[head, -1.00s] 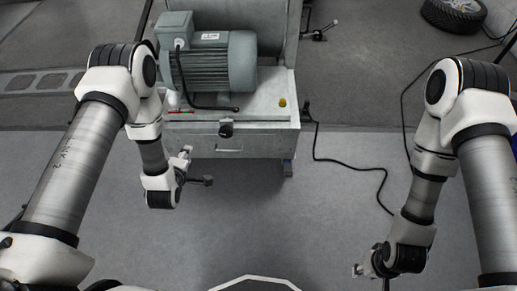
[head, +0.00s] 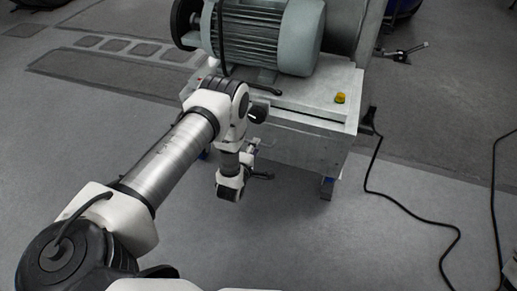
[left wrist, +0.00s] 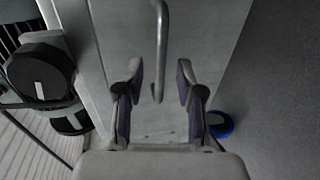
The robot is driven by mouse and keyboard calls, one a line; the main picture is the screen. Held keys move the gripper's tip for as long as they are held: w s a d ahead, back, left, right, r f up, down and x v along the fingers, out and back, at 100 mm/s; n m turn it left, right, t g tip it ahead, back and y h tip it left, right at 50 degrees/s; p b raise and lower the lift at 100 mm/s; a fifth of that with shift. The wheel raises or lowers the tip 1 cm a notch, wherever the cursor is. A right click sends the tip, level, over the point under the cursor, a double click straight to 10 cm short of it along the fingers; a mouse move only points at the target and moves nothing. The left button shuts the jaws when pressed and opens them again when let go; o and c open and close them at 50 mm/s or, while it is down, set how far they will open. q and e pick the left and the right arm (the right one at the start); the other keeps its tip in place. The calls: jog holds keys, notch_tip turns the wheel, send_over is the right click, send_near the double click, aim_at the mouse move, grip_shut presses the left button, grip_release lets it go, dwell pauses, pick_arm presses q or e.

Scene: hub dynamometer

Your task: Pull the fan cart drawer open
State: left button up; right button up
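The grey fan cart (head: 345,85) stands ahead, with a plain grey drawer front (head: 305,148) below its top; no gap at the drawer shows. In the left wrist view the drawer front (left wrist: 215,30) fills the middle. Its metal bar handle (left wrist: 160,45) runs upright in that picture. My left gripper (left wrist: 160,82) is open, one finger either side of the handle's lower end; I cannot tell how deep the handle sits, and no finger visibly touches it. In the head view the left gripper (head: 262,162) is by the drawer front, and my arm hides the handle. My right gripper is out of view.
A large grey motor (head: 270,35) and a yellow button (head: 340,98) are on the cart top. A black knob (head: 257,114) sticks out above the drawer, near my left arm. A black cable (head: 405,200) lies right of the cart. The floor before the cart is clear.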

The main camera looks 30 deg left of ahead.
pick_arm(q)
jog(key=b+x, duration=0.1)
jog(key=x, duration=0.1)
jog(key=shift+w+f, duration=0.25)
jog(key=shift+w, duration=0.1)
jog(key=shift+w+a+r, duration=0.1)
jog(key=shift+w+a, duration=0.05)
jog(key=shift+w, duration=0.1)
grip_shut()
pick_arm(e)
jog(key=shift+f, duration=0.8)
pick_arm(q)
jog(key=shift+s, duration=0.15)
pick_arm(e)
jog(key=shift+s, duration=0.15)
